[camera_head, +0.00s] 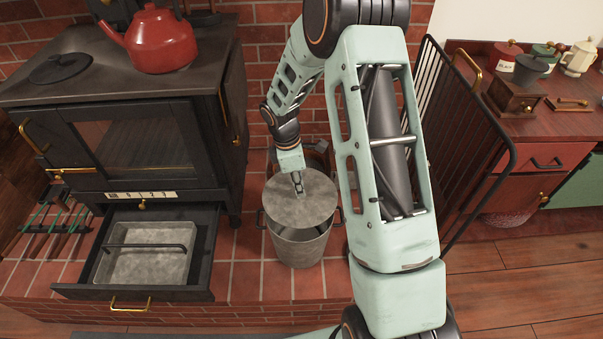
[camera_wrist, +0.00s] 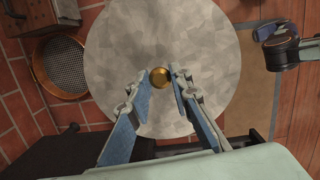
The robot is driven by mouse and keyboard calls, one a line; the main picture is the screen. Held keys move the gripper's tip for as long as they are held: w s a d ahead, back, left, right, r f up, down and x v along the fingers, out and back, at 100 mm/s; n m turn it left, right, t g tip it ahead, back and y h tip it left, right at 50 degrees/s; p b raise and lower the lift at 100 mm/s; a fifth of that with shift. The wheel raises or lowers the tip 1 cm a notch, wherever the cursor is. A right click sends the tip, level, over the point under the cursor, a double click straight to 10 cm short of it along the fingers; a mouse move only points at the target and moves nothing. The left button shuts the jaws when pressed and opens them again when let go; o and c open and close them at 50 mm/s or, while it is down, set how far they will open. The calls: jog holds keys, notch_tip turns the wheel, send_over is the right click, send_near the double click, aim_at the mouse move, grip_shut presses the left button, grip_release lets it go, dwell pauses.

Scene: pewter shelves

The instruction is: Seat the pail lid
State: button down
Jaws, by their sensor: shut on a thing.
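The pail lid (camera_head: 305,210) is a round grey metal disc with a brass knob (camera_wrist: 159,83). My gripper (camera_head: 299,190) is shut on this knob; in the wrist view the fingertips (camera_wrist: 161,76) stand at either side of it. The lid lies over the mouth of the grey metal pail (camera_head: 300,248), which stands upright on the tiled hearth. A dark gap shows between the lid's near edge and the pail's rim, so the lid looks raised or tilted there. The lid (camera_wrist: 120,60) hides the pail's mouth in the wrist view.
A black stove (camera_head: 140,140) with a red kettle (camera_head: 160,42) stands left. Its open drawer (camera_head: 180,292) holds a grey ash pan (camera_head: 145,268). A round sieve (camera_wrist: 62,67) lies beside the lid in the wrist view. A black folding screen (camera_head: 462,130) stands right.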

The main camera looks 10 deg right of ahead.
jog(key=shift+a+f+n, duration=0.1)
jog(key=shift+f+n, duration=0.15)
jog(key=shift+n, duration=0.05)
jog(key=shift+f+b, duration=2.5)
jog(key=shift+f, duration=0.65)
jog(key=shift+f, duration=0.55)
jog(key=c, duration=1.7)
grip_release()
jog(key=shift+r+p, duration=2.5)
jog(key=shift+r, duration=1)
